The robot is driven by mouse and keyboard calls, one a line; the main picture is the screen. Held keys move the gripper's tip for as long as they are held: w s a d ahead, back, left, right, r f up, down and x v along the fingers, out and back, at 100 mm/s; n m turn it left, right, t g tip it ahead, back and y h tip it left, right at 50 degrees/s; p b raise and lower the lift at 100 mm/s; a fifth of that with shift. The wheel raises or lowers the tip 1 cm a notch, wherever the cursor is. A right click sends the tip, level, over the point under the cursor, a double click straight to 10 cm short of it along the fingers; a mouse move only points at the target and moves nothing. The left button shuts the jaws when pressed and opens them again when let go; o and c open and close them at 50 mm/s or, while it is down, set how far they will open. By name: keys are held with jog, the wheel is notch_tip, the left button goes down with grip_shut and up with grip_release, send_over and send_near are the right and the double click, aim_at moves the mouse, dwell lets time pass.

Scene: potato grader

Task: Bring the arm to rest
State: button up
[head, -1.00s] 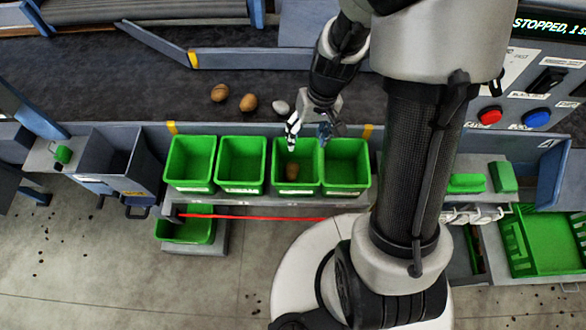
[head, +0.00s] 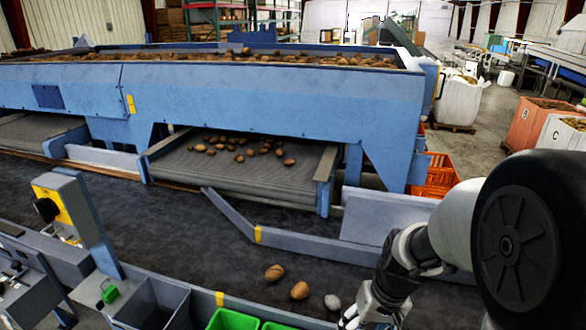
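My arm comes in from the right of the head view and bends down to the lower edge. My gripper (head: 364,312) is at the bottom, to the right of a grey stone-like lump (head: 332,302) on the dark belt. Its fingertips are cut off by the picture edge, so I cannot see whether it is open or shut, or whether it holds anything.
Two brown potatoes (head: 300,290) (head: 274,273) lie on the dark belt (head: 180,215). A green bin (head: 232,319) shows at the bottom edge. A blue guide bar (head: 300,254) crosses the belt. Behind it, the blue grader (head: 270,105) has several potatoes on its outfeed.

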jog(key=s+a+r+t+h, duration=0.1)
jog(key=s+r+t, duration=0.3)
jog(key=s+r, duration=1)
notch_tip(320, 180, up, 3)
jog(key=shift+s+a+f+n+h, duration=0.1)
jog(key=shift+s+a+n+h, duration=0.2)
jog(key=shift+s+a+h, duration=0.15)
